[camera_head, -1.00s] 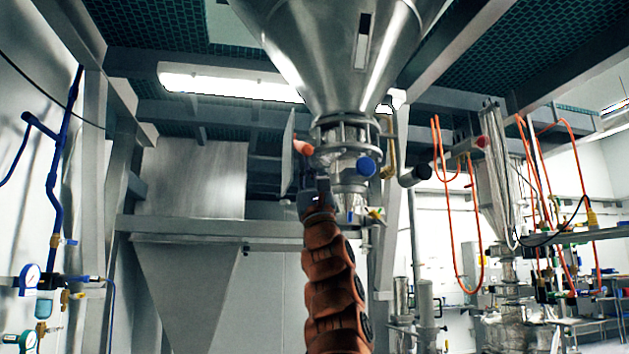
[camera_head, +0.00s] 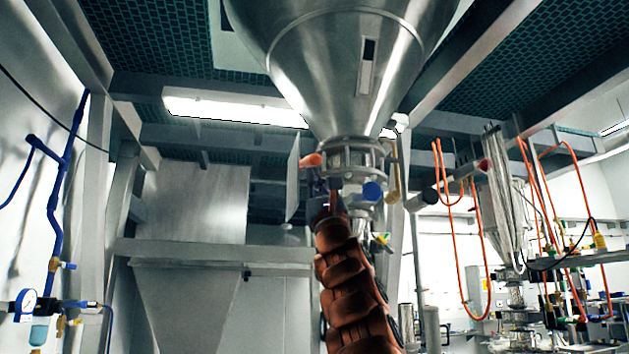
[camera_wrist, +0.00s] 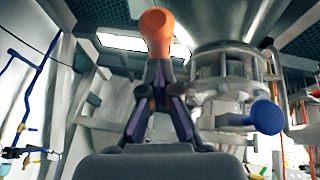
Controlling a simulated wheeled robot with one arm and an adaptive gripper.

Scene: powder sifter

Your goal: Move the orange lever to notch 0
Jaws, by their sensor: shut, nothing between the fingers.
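The orange lever (camera_head: 312,160) sits at the left side of the valve section under the steel hopper. In the wrist view the orange lever (camera_wrist: 156,32) has a rounded knob and stands straight ahead of my fingertips. My gripper (camera_head: 318,181) is just below the lever in the head view. In the wrist view my gripper (camera_wrist: 158,72) has its fingers together with nothing between them, and the tips overlap the lower part of the lever. I cannot tell whether they touch it. The notch marks are not readable.
The steel hopper (camera_head: 340,60) hangs above. A blue knob (camera_head: 372,191) is on the valve right of my gripper, also in the wrist view (camera_wrist: 267,117). A flat grey plate (camera_head: 293,180) stands left of the lever. Orange hoses (camera_head: 460,230) hang at the right.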

